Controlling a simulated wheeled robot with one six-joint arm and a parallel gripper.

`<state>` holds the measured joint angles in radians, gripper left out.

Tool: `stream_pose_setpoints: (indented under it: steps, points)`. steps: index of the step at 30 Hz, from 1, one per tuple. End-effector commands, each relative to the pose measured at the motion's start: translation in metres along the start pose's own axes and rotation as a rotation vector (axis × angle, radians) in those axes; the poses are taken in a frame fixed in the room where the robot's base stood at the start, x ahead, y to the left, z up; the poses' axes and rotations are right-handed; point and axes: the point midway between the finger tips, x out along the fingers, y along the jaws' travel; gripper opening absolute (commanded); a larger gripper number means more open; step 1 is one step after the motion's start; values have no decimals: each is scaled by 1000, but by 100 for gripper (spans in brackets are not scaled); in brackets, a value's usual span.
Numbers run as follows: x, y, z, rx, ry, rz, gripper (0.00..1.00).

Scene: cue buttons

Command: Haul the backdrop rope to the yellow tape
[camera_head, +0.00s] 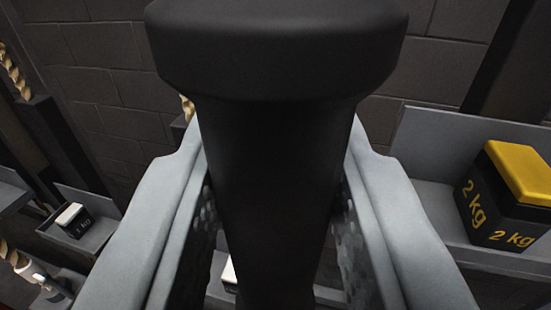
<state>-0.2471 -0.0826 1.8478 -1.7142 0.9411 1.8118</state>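A black post with a wide rounded cap (275,50) fills the middle of the view. The two grey fingers of my gripper (274,150) stand on either side of its shaft, and their textured pads appear to press on it. Tan twisted rope shows at the upper left (12,70), as a small piece beside the left finger (188,107), and at the lower left (10,252). I cannot tell which is the backdrop rope. The lower-left rope ends at a white band or fitting (28,268). I see no yellow tape; the post hides the centre.
A black 2 kg weight with a yellow top (515,175) sits on a grey shelf (440,215) at the right. A smaller black weight with a white top (72,220) sits on a grey shelf at the left. A dark block wall (100,55) stands behind.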

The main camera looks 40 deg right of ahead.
Motion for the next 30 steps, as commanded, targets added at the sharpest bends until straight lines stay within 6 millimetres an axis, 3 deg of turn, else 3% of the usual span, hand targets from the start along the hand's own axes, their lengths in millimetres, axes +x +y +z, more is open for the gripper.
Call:
stream_pose_setpoints:
  steps: [10,11,14,23,30]
  points:
    - [0,0,1,0,0,0,0]
    - [0,0,1,0,0,0,31]
    - [0,0,1,0,0,0,48]
    - [-1,0,1,0,0,0,48]
    - [-26,-1,0,0,1,-3,48]
